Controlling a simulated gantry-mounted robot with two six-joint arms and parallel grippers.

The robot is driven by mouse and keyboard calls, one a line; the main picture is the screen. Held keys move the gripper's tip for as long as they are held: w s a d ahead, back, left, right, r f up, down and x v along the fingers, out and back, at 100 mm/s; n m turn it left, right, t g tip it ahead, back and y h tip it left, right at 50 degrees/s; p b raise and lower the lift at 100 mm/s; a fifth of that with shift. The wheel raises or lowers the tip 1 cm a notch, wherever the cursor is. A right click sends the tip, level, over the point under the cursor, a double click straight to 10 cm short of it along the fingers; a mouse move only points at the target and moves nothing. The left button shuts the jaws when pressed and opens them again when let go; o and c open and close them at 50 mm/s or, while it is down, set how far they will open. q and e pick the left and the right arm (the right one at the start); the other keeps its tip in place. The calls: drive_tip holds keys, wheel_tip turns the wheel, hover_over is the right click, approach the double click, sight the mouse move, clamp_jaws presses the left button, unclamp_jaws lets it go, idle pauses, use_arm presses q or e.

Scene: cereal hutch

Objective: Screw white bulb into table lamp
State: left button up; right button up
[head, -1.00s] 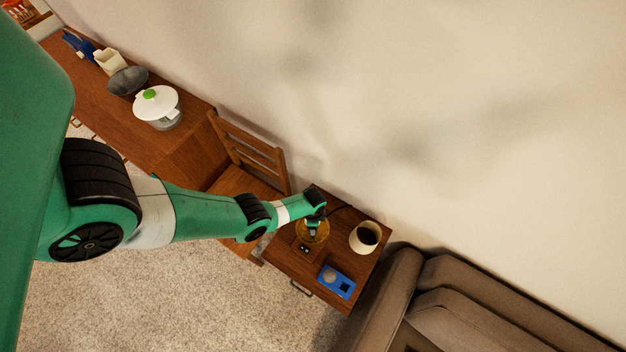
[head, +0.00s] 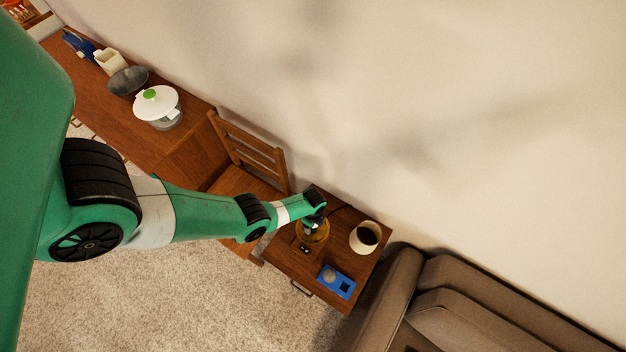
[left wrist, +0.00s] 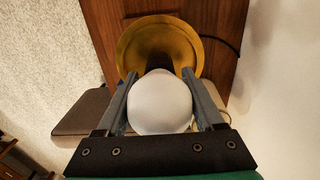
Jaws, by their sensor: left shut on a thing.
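The white bulb (left wrist: 161,103) is round and sits between the two fingers of my left gripper (left wrist: 161,100), which is shut on it in the left wrist view. Behind the bulb is the brass-yellow round base of the table lamp (left wrist: 135,52), with a dark stem partly covered by the bulb. Whether the bulb touches the socket is hidden. In the head view my left gripper (head: 313,222) is over the lamp (head: 322,236) on the small wooden side table (head: 288,262). The bulb cannot be made out there. My right gripper is not in view.
A cream lampshade-like vessel (head: 364,237) and a blue box (head: 336,282) share the side table. A wooden chair (head: 246,150) stands to its left, a brown sofa (head: 470,305) to its right. A cord (left wrist: 222,42) runs from the lamp. A wall is behind.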

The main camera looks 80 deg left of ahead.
use_arm(q)
drive_tip(key=m, duration=0.3)
drive_tip(key=shift+m, duration=0.3)
drive_tip(key=m, duration=0.4)
drive_tip(key=o, duration=1.4)
drive_tip(key=shift+c, duration=0.2)
wheel_tip(320, 180, up, 12)
drive_tip(key=p, duration=1.2)
drive_tip(key=shift+f, duration=0.15)
drive_tip(key=shift+f, duration=0.1)
